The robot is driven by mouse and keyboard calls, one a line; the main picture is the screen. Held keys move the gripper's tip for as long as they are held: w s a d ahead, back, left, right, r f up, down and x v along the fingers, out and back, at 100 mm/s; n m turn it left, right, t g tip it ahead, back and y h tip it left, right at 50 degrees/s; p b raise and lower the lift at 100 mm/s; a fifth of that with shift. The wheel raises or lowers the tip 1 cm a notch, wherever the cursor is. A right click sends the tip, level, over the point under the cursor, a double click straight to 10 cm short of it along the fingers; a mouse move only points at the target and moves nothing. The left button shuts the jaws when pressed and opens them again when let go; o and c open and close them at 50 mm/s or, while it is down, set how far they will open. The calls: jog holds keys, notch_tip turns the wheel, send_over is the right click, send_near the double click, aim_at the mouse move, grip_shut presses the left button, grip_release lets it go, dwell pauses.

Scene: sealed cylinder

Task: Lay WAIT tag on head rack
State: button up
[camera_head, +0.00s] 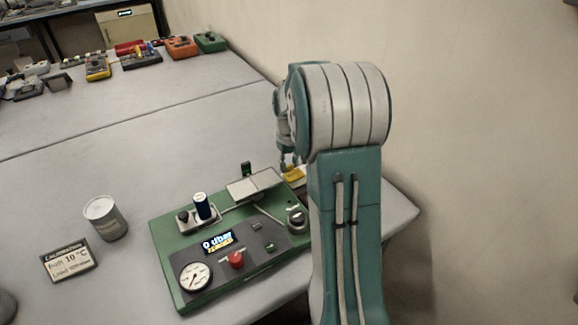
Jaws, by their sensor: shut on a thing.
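My gripper (287,163) points down over the back right of the green panel, partly hidden by my own arm. It is shut on a small yellow piece (293,175), which looks like the WAIT tag; no lettering can be read. The green panel (170,268) carries a pale flat plate (255,185), left of the yellow piece. A small pale rack (205,220) on the panel's left holds a dark blue cylinder (201,206) and a black-topped piece (182,216). I cannot tell for certain which part is the head rack.
The panel bears a gauge (195,277), a lit display (217,241), a red button (236,260) and a round knob (296,220). A white can (105,218) and a calibration sign (68,260) stand left. Several devices line the far table; its middle is clear. A wall bounds the right.

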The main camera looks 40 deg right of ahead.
jog(key=shift+d+f, duration=0.2)
jog(key=shift+f, duration=0.4)
jog(key=shift+d+f, duration=0.1)
jog(key=shift+d, duration=0.5)
jog(key=o, duration=0.7)
jog(key=shift+c, duration=0.2)
jog(key=shift+o, duration=0.8)
jog(key=shift+a, duration=0.55)
jog(key=shift+d, duration=0.1)
